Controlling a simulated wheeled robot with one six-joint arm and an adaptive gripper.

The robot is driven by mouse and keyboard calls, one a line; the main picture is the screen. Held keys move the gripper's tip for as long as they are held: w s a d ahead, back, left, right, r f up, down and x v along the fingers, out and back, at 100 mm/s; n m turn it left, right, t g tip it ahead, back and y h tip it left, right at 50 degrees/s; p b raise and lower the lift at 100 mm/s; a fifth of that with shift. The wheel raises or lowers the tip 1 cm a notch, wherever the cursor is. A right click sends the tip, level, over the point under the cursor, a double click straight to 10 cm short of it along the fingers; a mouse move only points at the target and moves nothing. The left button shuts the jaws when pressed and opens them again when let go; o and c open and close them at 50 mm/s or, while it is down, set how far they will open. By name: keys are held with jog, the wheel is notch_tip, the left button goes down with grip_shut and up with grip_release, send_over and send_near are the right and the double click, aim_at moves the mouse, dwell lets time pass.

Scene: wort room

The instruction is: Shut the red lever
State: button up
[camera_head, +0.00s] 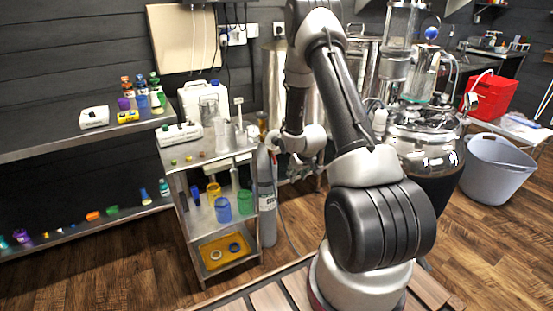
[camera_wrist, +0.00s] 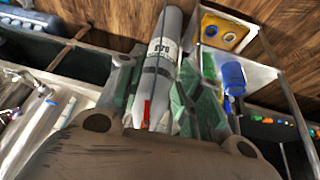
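The red lever (camera_wrist: 147,113) shows in the wrist view as a small, thin red bar in front of a grey gas cylinder (camera_wrist: 163,60) with dark lettering. It lies between the two fingers of my gripper (camera_wrist: 156,90), which stand apart with nothing held. I cannot tell how near the fingers are to the lever. In the head view the cylinder (camera_head: 267,205) stands upright on the floor beside the shelf cart. My gripper (camera_head: 305,160) is just right of its top.
A metal shelf cart (camera_head: 205,158) with cups and a yellow tray (camera_head: 224,250) stands directly left of the cylinder. Steel vessels stand behind my arm, with a glossy kettle (camera_head: 425,140) to the right. A grey tub (camera_head: 497,170) is farther right. Wooden floor is open in front of the cart.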

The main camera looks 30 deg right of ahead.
notch_tip(320, 180, down, 11)
jog(key=w+t, duration=0.1)
jog(key=t, duration=0.1)
jog(key=n+t+y, duration=0.1)
jog(key=n+t, duration=0.1)
jog(key=t, duration=0.9)
send_near(275, 160)
jog(key=w, duration=0.7)
jog(key=shift+w+a+r, duration=0.15)
jog(key=shift+w, duration=0.9)
grip_shut()
